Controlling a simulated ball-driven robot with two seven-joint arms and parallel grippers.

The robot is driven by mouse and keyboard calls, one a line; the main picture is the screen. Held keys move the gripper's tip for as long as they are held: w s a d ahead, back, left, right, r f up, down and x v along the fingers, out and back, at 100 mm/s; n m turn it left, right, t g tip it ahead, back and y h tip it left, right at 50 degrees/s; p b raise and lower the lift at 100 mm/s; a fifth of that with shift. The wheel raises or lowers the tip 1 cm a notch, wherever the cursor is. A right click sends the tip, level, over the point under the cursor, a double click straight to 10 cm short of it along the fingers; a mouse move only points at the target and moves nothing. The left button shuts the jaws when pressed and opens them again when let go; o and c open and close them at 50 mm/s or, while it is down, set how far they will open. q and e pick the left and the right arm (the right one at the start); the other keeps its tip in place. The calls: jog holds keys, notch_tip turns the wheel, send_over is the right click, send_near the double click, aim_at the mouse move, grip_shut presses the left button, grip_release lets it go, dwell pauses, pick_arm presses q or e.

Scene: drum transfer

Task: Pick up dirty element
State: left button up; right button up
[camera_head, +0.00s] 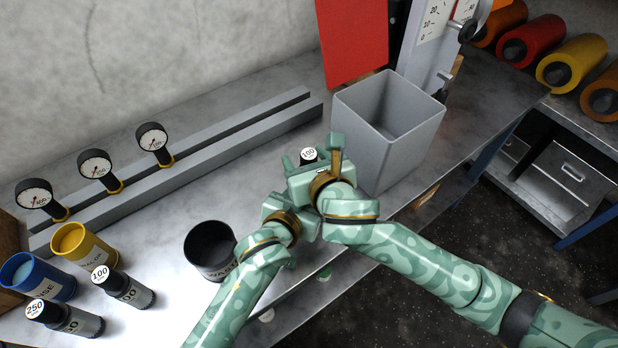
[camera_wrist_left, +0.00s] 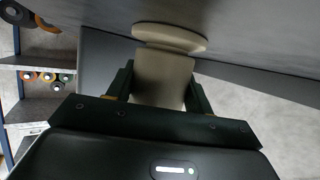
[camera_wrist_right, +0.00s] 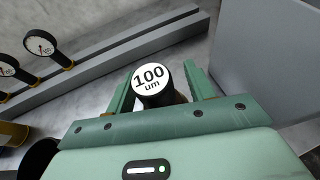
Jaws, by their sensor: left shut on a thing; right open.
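A black-capped element with a white "100 um" top (camera_head: 308,154) stands between the fingers of my right gripper (camera_head: 313,160). The right wrist view shows its label (camera_wrist_right: 151,77) close up, with the green fingers apart on either side. My left gripper (camera_head: 281,207) is just below and left of the right one, partly hidden by it. In the left wrist view it is shut on a cream cylinder (camera_wrist_left: 162,80) with a wider round end (camera_wrist_left: 170,38). I cannot tell whether this is the lower part of the same element.
A grey open bin (camera_head: 410,130) stands right of the grippers. A black container (camera_head: 208,248), a yellow cup (camera_head: 82,247) and a blue cup (camera_head: 35,278) stand at the left. Several gauges (camera_head: 95,165) line the rail.

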grip_shut()
pick_arm(q)
jog(key=o, duration=1.5)
pick_arm(e)
notch_tip(320, 180, up, 10)
